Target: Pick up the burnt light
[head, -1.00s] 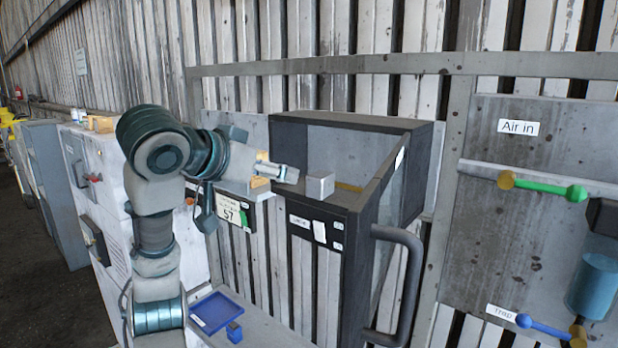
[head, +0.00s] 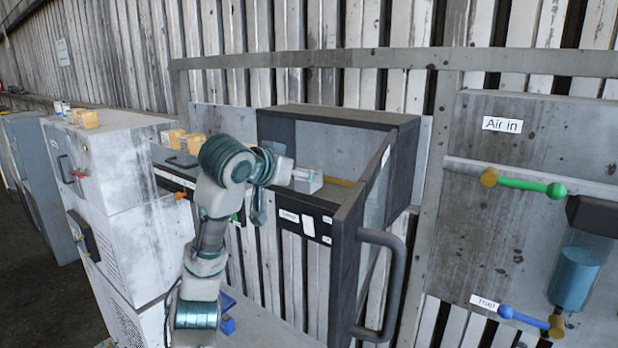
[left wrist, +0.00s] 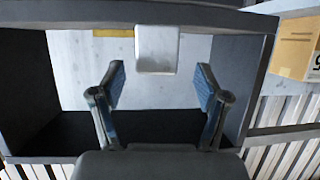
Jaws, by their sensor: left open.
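A small pale grey-white block (head: 312,184), which may be the burnt light, sits at the left front of the open dark housing (head: 340,117). In the left wrist view the block (left wrist: 156,48) lies just beyond my left gripper (left wrist: 158,75), centred between its two fingertips. The fingers are open and the gap between them is empty. In the head view my left gripper (head: 298,176) is at the housing's left side, close to the block, partly hidden by my own arm. I cannot tell whether the fingers touch the block. My right gripper is not in view.
The housing's glazed door (head: 374,195) with a thick handle (head: 392,260) stands at the right. Yellow cartons (head: 172,137) sit on a shelf to the left. A yellow strip (head: 340,182) lies inside the housing. A blue item (head: 227,312) is partly hidden behind my arm.

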